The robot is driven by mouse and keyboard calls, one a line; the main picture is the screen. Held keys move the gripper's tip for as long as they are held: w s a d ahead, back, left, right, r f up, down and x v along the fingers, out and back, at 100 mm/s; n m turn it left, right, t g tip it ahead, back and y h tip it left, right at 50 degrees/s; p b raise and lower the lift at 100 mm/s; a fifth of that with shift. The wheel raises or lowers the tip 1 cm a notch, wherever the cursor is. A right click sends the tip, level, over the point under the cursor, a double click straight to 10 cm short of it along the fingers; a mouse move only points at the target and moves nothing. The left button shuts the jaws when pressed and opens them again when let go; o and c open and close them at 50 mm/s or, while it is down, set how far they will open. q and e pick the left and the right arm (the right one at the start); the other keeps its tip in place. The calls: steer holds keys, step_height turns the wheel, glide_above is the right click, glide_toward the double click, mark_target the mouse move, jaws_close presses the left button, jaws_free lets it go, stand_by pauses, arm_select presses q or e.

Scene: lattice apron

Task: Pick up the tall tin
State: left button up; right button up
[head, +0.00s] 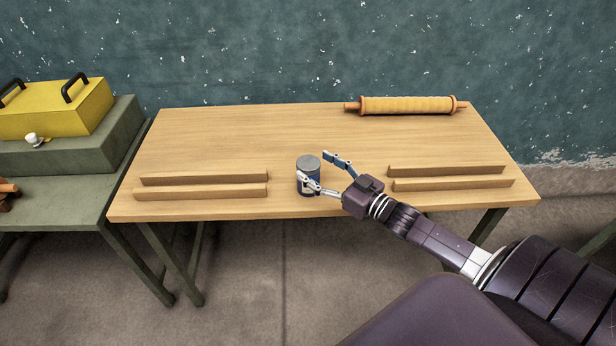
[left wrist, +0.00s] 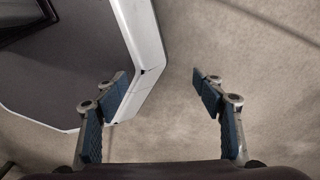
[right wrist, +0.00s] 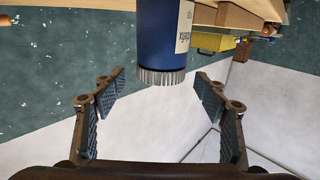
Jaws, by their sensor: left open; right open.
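The tall tin (head: 308,163), blue with a grey lid and a pale label, stands upright on the wooden table (head: 240,130) near its front edge. My right gripper (head: 323,171) is open beside it on the right; one finger passes in front of the tin and hides part of its body. In the right wrist view the tin (right wrist: 164,35) appears upside down, lying ahead of the gap between the open fingers (right wrist: 160,82), with no clear contact. My left gripper (left wrist: 160,84) is open and empty above the floor, and is not in the head view.
Pairs of low wooden rails (head: 205,178) lie left and right (head: 450,178) of the tin. A yellow rolling-pin-like roller (head: 412,105) lies at the back right. A green bench (head: 60,192) with a yellow box (head: 60,108) stands at the left. The table's middle is clear.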

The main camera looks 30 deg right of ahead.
mark_target(308, 162)
steer(key=x, duration=0.3)
steer(key=shift+c, duration=0.5)
steer(key=c, duration=1.5)
arm_select(q)
steer(key=w, duration=0.2)
steer(key=shift+w+a+r, duration=0.15)
steer(key=shift+w+r, duration=0.2)
arm_select(e)
steer(key=shift+w, duration=0.1)
steer(key=shift+c, duration=0.4)
